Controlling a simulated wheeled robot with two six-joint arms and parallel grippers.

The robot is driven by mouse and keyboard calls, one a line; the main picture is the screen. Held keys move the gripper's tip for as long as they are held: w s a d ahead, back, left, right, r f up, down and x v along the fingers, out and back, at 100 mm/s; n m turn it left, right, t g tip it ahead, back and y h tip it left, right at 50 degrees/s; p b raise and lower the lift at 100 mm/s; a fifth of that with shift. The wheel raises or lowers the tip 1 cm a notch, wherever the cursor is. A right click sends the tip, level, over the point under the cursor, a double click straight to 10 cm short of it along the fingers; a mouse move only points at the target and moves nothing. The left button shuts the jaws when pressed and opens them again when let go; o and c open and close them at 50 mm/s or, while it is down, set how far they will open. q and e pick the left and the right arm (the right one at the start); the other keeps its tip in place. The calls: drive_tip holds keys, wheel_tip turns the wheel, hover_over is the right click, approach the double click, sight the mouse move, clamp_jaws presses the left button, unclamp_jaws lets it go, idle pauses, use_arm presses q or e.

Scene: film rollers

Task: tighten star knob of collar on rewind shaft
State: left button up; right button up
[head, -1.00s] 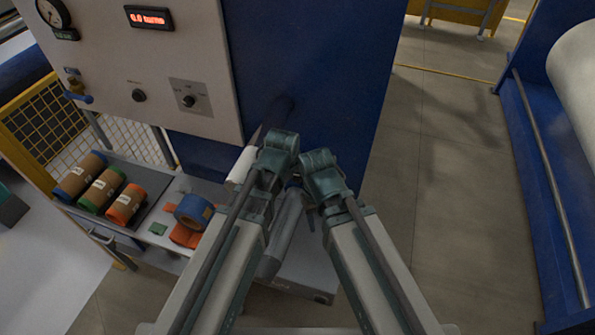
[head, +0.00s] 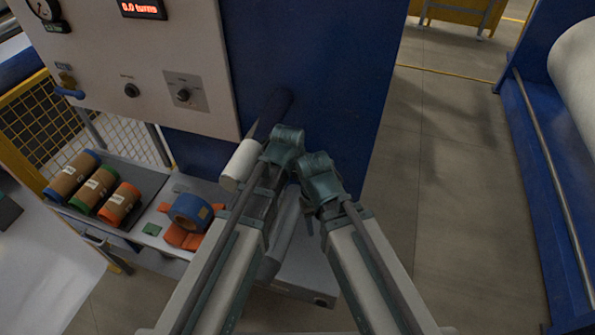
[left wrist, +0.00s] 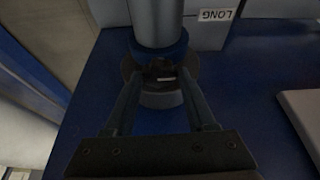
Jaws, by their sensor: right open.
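A dark shaft (head: 268,115) juts from the blue cabinet face in the head view, with a white cylinder (head: 239,165) beside my left arm. In the left wrist view, a dark round part with a slot (left wrist: 161,77) sits under the blue end ring (left wrist: 160,50) of a grey cylinder (left wrist: 157,20). I cannot tell whether it is the collar or its knob. My left gripper (left wrist: 161,90) has its fingers apart on either side of it; contact is unclear. In the head view its jaws are hidden by my arm. My right gripper (head: 308,217) is open, partly hidden, beside the left arm.
A control panel (head: 110,60) with gauge, display and knobs is at upper left. Several rolls (head: 92,188) and a blue tape roll (head: 191,211) lie on the shelf below. Floor (head: 440,200) is clear to the right, before another blue machine (head: 545,190).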

use_arm(q)
clamp_jaws()
drive_tip(key=shift+m+h, duration=0.3)
drive_tip(key=shift+m, duration=0.4)
drive_tip(key=o, duration=0.7)
unclamp_jaws()
drive_tip(key=shift+c, duration=0.2)
